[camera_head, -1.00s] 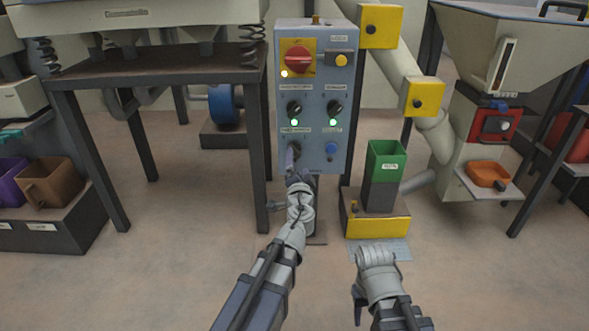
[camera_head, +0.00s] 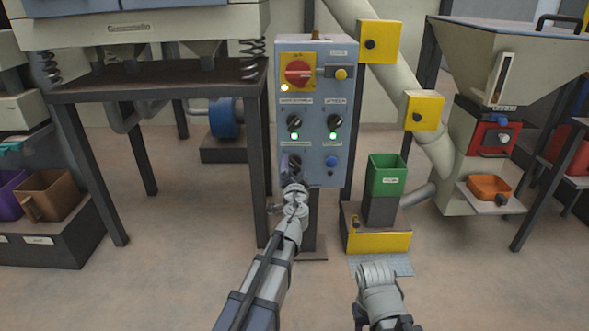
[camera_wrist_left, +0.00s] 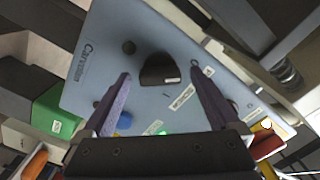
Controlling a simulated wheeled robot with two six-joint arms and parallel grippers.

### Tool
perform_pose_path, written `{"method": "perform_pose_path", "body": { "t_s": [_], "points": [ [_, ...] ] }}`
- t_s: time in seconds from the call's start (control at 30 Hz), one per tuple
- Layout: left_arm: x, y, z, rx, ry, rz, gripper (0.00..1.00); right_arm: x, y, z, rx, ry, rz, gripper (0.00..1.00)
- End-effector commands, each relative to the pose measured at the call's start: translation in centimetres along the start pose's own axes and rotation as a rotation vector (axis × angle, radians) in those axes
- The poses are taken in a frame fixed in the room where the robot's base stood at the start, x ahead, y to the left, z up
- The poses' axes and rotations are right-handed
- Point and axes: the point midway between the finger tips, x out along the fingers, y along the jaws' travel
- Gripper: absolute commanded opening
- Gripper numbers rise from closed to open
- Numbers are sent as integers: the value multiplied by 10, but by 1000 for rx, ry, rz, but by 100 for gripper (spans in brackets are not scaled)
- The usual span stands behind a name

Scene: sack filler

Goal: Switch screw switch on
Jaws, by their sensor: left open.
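A blue-grey control box (camera_head: 314,75) stands on a post in the middle of the head view. Its lower-left black knob (camera_head: 292,161) is right by the tips of my left gripper (camera_head: 290,176). The left wrist view shows a black knob (camera_wrist_left: 157,69) on the panel between the two spread purple fingers, with room on both sides. The left gripper is open and holds nothing. Two upper black knobs (camera_head: 294,121) (camera_head: 335,121) each have a lit green lamp below. My right gripper (camera_head: 377,273) is low at the right, its fingers unclear.
The box also carries a red rotary switch (camera_head: 298,72), a yellow button (camera_head: 341,74) and a blue button (camera_head: 332,160). A green bin (camera_head: 387,173) on a yellow-fronted base stands to the right. A dark table frame (camera_head: 262,170) is close on the left.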

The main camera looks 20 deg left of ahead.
Motion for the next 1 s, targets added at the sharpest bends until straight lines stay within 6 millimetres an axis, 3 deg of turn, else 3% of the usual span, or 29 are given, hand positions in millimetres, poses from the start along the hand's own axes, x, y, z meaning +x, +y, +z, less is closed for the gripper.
{"method": "perform_pose_path", "body": {
  "t_s": [0.3, 1.0],
  "points": [
    [6, 0, 0, 0, 0, 0, 95, 0, 0, 0, 0, 0, 0, 50],
    [6, 0, 0, 0, 0, 0, 16, 0, 0, 0, 0, 0, 0, 50]
  ]
}}
